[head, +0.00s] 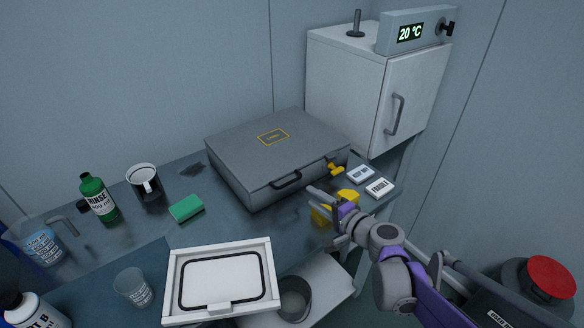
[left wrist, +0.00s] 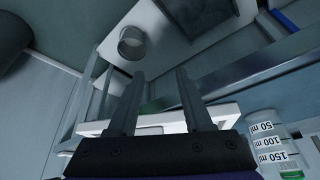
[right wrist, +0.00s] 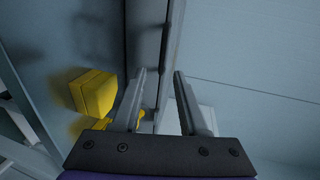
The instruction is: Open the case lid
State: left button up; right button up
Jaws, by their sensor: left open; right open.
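The grey case (head: 240,180) lies on the bench with its lid (head: 270,138) closed. A dark handle (head: 286,181) is on its front face. A yellow latch (head: 336,169) sits near its right front corner. My right gripper (head: 318,196) is open and empty, just in front of the case's right front. In the right wrist view the open fingers (right wrist: 160,75) point along the case's dark side (right wrist: 146,35), with a bit of yellow partly hidden behind the left finger. My left gripper (left wrist: 157,75) is open and empty in the left wrist view. It does not show in the head view.
A yellow block (head: 321,215) lies beside my right gripper and shows in the right wrist view (right wrist: 94,94). A white oven-like cabinet (head: 345,85) stands behind.

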aim_at(291, 181)
jog(key=x, duration=0.7)
jog(key=b+x, duration=0.1)
jog(key=x, duration=0.3)
jog(key=shift+w+r, duration=0.1)
jog(key=shift+r, duration=0.15)
grip_shut()
jog(key=shift+f, duration=0.1)
dwell(1.0)
